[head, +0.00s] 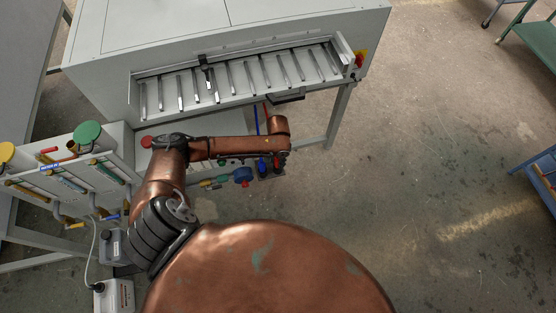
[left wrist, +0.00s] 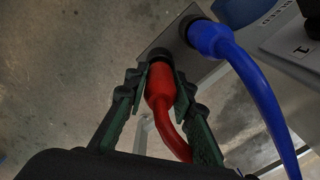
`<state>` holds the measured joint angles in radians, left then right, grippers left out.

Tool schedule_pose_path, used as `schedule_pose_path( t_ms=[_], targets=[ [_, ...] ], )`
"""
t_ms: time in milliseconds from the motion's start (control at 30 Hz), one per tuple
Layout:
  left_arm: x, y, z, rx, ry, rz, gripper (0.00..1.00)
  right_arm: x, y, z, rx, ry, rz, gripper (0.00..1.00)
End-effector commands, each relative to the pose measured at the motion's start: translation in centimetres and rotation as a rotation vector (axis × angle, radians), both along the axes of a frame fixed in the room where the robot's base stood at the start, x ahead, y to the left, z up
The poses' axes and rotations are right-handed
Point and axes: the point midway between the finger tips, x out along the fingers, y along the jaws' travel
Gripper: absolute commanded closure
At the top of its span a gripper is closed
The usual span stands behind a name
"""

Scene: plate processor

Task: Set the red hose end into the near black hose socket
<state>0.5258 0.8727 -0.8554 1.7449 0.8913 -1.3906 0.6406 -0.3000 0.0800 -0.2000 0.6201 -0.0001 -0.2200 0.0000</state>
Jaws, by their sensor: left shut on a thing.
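The red hose end (left wrist: 160,85) is between the green-and-black fingers of my left gripper (left wrist: 161,78) in the left wrist view. The gripper is shut on it. Its front meets a black round socket (left wrist: 159,54) at the edge of a grey plate (left wrist: 178,48); how deep it sits is hidden. The blue hose end (left wrist: 212,40) is beside it, at another black socket on the same plate. In the head view my left gripper (head: 279,165) is small beside the blue hose end (head: 262,165), below the machine's front. My right gripper is not in view.
The grey machine (head: 230,45) with a slotted tray stands above the hoses. A blue round part (head: 243,175) is left of the hose ends. A rack with green and yellow knobs (head: 88,133) stands at the left.

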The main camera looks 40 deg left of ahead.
Motion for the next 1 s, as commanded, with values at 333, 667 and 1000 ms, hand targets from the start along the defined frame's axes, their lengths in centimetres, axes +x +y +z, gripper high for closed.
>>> schedule_pose_path(
  t_ms=[333,667,1000],
  targets=[
    [0.05,0.0,-0.06,0.0,-0.001,0.0,0.71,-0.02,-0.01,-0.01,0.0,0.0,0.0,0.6],
    [0.03,0.01,-0.07,0.0,-0.001,0.0,0.57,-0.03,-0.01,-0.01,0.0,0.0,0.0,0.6],
    [0.01,0.02,-0.1,0.0,0.0,0.0,0.38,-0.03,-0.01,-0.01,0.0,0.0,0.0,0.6]
  ],
)
